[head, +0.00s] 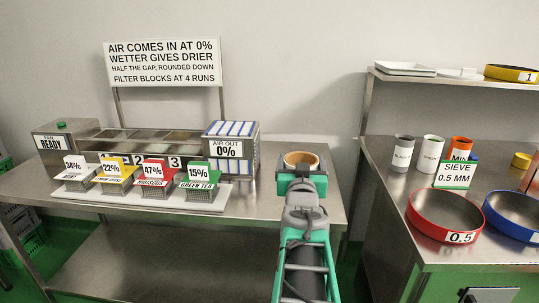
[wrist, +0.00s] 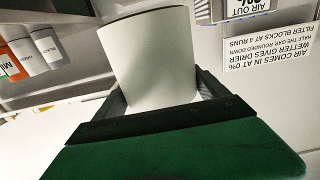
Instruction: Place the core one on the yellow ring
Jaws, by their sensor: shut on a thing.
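My gripper (head: 302,178) is shut on a pale cylinder (wrist: 150,55), which stands up between the fingers in the wrist view. In the head view its round tan top (head: 302,160) shows just beyond my gripper, over or in front of the right end of the left bench; no label on it is visible. A yellow ring marked 1 (head: 511,73) lies on the upper shelf at the right, well apart from my gripper, partly cut off by the picture edge.
On the right bench stand labelled cylinders (head: 403,153), a sieve sign (head: 454,174), a red ring marked 0.5 (head: 445,216), a blue ring (head: 513,216) and a small yellow object (head: 521,160). White trays (head: 405,69) share the shelf. The left bench holds a boxed machine (head: 230,150) and tea cards.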

